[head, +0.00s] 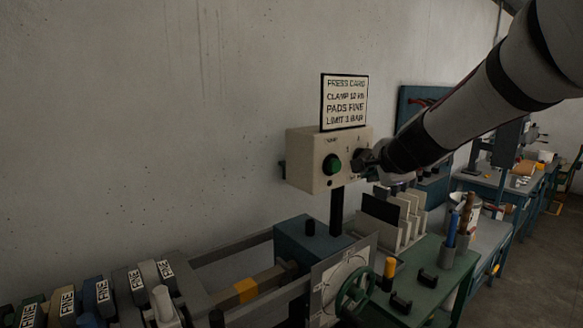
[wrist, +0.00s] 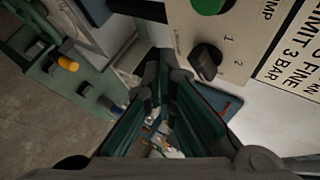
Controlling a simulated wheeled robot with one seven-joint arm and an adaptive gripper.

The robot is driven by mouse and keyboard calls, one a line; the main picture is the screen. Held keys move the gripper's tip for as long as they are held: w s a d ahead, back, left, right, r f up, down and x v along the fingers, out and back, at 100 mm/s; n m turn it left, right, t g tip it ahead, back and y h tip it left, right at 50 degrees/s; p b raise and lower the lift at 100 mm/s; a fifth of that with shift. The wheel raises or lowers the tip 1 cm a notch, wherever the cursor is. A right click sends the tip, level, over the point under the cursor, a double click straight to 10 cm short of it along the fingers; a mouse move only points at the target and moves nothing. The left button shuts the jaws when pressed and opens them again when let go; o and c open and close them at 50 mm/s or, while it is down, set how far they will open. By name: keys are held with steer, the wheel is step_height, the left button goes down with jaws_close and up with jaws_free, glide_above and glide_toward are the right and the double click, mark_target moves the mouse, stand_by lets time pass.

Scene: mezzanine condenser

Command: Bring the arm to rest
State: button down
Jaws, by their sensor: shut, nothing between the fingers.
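My arm comes in from the upper right in the head view. My gripper (head: 366,160) is at the right end of the front of a cream control box (head: 307,155), partly hiding it. In the wrist view my gripper (wrist: 162,72) is shut and empty, its fingers close beside the box. The box carries a green button (head: 332,164) and a black selector knob (wrist: 206,62) with the marks 1 and 2. In the wrist view the knob is clear of the fingers. I cannot tell whether the gripper touches the box.
A press card sign (head: 344,102) stands on top of the box. Benches recede along the wall at right.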

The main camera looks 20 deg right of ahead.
steer(key=s+a+n+g+y, duration=0.2)
steer(key=s+a+n+y, duration=0.2)
steer(key=s+a+n, duration=0.8)
steer(key=s+a+f+n+g, duration=0.1)
steer(key=s+a+f+n, duration=0.1)
steer(key=s, duration=0.6)
steer(key=s+a+f+n+g+h, duration=0.1)
steer(key=s+f+n, duration=0.3)
steer(key=s, duration=0.5)
steer(key=shift+s+a+f+n+g+h, duration=0.2)
steer(key=shift+a+n+g+h, duration=0.1)
steer(key=shift+a+n+g, duration=0.4)
